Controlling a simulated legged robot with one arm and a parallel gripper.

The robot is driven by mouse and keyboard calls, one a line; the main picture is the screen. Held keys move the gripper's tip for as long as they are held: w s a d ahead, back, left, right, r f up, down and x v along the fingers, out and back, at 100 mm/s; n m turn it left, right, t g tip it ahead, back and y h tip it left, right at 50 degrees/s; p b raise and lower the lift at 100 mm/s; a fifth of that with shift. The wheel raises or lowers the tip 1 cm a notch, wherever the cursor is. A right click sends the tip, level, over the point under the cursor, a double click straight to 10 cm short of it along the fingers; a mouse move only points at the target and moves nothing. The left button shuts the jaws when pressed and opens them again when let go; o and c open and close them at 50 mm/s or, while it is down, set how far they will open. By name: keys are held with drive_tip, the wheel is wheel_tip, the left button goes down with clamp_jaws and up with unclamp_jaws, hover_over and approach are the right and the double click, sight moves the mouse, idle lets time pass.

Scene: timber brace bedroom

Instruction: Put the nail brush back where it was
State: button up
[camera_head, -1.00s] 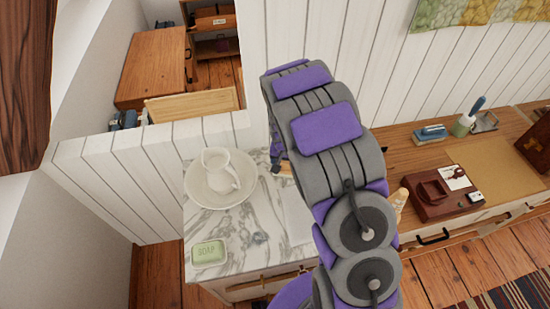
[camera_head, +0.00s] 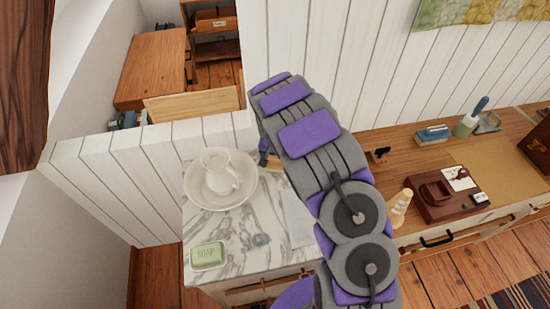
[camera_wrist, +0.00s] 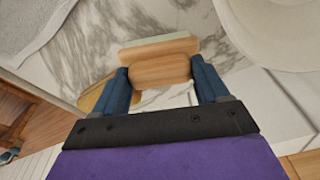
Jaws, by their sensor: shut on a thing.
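The nail brush (camera_wrist: 155,68) has a wooden body and a pale green-white strip along its far edge. In the wrist view it sits between the two blue fingers of my gripper (camera_wrist: 160,64), which is shut on it over the marble top. In the head view only a small piece of the brush (camera_head: 274,164) shows beside my gripper (camera_head: 264,154), right of the basin; my arm hides the rest. Another wooden piece (camera_wrist: 94,101) lies beyond the left finger in the wrist view. I cannot tell whether the brush touches the marble.
The marble washstand top (camera_head: 228,225) bears a white basin (camera_head: 197,188) with a jug (camera_head: 219,172), a green soap bar (camera_head: 208,256), a small clear object (camera_head: 258,241) and a white cloth (camera_head: 298,217). A wooden desk with several objects stands right. Bare marble lies at the front.

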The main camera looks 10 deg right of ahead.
sight(274, 167)
drive_tip(key=shift+a, duration=0.4)
drive_tip(key=o, duration=1)
drive_tip(key=shift+d, duration=0.5)
drive_tip(key=shift+o, duration=0.2)
drive_tip(key=shift+a, duration=0.1)
drive_tip(key=shift+a+r, duration=0.25)
drive_tip(key=shift+r, duration=0.15)
drive_tip(key=s+d+r+p, duration=0.1)
drive_tip(key=s+r, duration=0.4)
drive_tip(key=r, duration=0.5)
drive_tip(key=s+d+r+p, duration=0.1)
drive_tip(key=s+r, duration=0.5)
drive_tip(key=r, duration=0.4)
drive_tip(key=s+a+r+n+g, duration=0.1)
drive_tip(key=s+r, duration=0.3)
drive_tip(key=s, duration=1.2)
drive_tip(key=s+r+n+g, duration=0.2)
drive_tip(key=s+r+n, duration=0.1)
drive_tip(key=s, duration=1.4)
drive_tip(key=shift+a+r+n+y, duration=0.3)
drive_tip(key=shift+a+r, duration=0.05)
drive_tip(key=shift+r, duration=0.3)
